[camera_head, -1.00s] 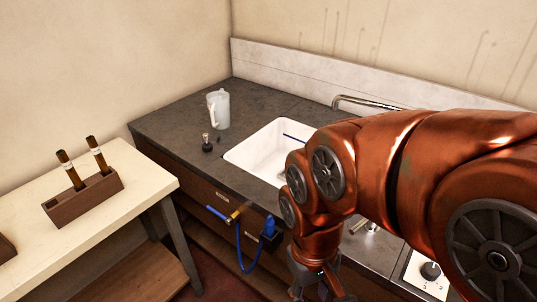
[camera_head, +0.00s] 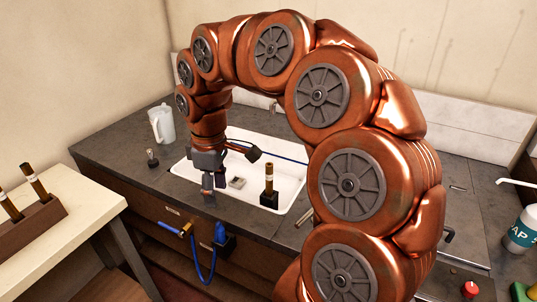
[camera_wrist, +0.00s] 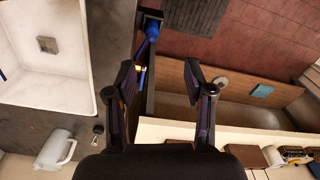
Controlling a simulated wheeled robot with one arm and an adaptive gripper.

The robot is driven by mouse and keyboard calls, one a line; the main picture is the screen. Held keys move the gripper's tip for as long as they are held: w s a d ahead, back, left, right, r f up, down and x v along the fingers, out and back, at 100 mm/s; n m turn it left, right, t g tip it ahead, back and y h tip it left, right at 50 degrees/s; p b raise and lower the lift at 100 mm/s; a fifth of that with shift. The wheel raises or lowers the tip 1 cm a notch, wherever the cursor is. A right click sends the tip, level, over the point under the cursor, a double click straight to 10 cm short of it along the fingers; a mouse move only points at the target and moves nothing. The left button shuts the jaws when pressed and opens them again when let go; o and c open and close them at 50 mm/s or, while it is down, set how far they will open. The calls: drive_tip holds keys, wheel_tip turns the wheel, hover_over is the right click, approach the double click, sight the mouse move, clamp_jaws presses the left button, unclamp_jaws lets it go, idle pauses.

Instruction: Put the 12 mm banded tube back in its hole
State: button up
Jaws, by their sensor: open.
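A wooden rack (camera_head: 30,226) on the pale table at left holds two brown tubes, a left tube (camera_head: 10,207) and a right tube (camera_head: 36,184), each with a pale band. Another brown tube (camera_head: 269,176) with a band stands upright in a black block (camera_head: 269,200) in the sink. I cannot tell from the pictures which is 12 mm. My gripper (camera_head: 212,188) points down over the sink's front edge, left of that tube and apart from it. In the wrist view my gripper (camera_wrist: 162,80) is open, with nothing between its fingers.
The white sink (camera_wrist: 40,85) is set in a dark counter with a pitcher (camera_head: 162,124) and a small black-based item (camera_head: 151,157). A blue hose (camera_head: 203,262) hangs at the counter front. A soap bottle (camera_head: 523,230) stands at right. The floor separates table and counter.

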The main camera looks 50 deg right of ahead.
drive_tip(key=w+d+f, duration=0.1)
drive_tip(key=w+d, duration=0.3)
drive_tip(key=d, duration=0.8)
hover_over(268, 175)
drive_tip(key=d, duration=0.1)
wheel_tip(268, 175, down, 2)
drive_tip(key=shift+n, duration=0.3)
drive_tip(key=shift+w+f+p, duration=0.2)
drive_tip(key=shift+f+p, duration=0.1)
drive_tip(key=shift+f, duration=1.65)
drive_tip(key=shift+w+f+p, duration=0.15)
drive_tip(key=shift+f+p, duration=0.15)
drive_tip(key=shift+f, duration=1.65)
drive_tip(key=shift+c, duration=0.3)
clamp_jaws()
drive_tip(key=shift+r, duration=0.15)
